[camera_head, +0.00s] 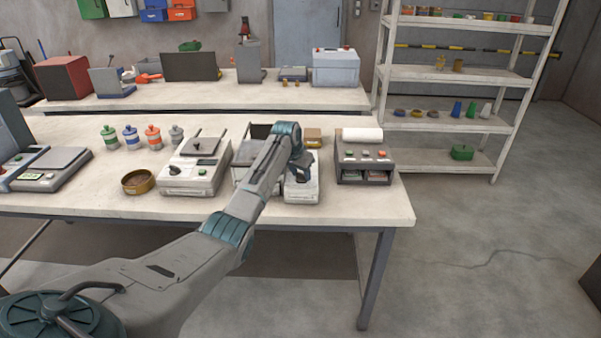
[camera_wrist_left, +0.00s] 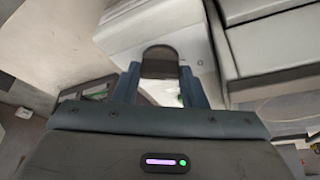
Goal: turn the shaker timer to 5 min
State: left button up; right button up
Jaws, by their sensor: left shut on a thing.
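The shaker, a white machine (camera_head: 302,193), stands near the front edge of the front table, partly hidden behind my left arm. My left gripper (camera_head: 301,175) is at this machine, its fingers small and dark in the head view. In the left wrist view, the two blue-grey fingers (camera_wrist_left: 160,82) are shut on a dark, round-topped timer knob (camera_wrist_left: 160,58) that stands out from a pale panel (camera_wrist_left: 196,42). The dial marks and the knob's setting cannot be read. My right gripper is not in view.
Left of the arm is another white machine (camera_head: 190,178) with a dark knob. A grey unit (camera_head: 364,173) with coloured buttons and a paper roll (camera_head: 361,135) stands close on the right. Several small bottles (camera_head: 131,136) and a brown bowl (camera_head: 138,182) are farther left.

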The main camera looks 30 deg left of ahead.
pick_arm(q)
jog(key=shift+m, duration=0.3)
jog(key=shift+a+m+h, duration=0.1)
jog(key=shift+m+h, duration=0.3)
jog(key=shift+m, duration=0.5)
jog(key=m+h, duration=0.1)
jog(key=m, duration=0.1)
jog(key=shift+a+m+b, duration=0.1)
jog(key=shift+m+b, duration=0.3)
jog(key=shift+w+f+m+g+h+b, duration=0.15)
jog(key=shift+m+g+h+b, duration=0.25)
jog(key=shift+m+b, duration=0.45)
jog(key=shift+m+g+h+b, duration=0.3)
jog(key=shift+m+h+b, duration=0.1)
jog(key=shift+m+b, duration=0.85)
jog(key=shift+a+m+b, duration=0.1)
jog(key=shift+m+b, duration=0.7)
jog(key=shift+b, duration=0.2)
jog(key=shift+m+g+b, duration=0.4)
jog(key=shift+b, duration=0.1)
jog(key=shift+r+h, duration=0.2)
jog(key=shift+h, duration=0.1)
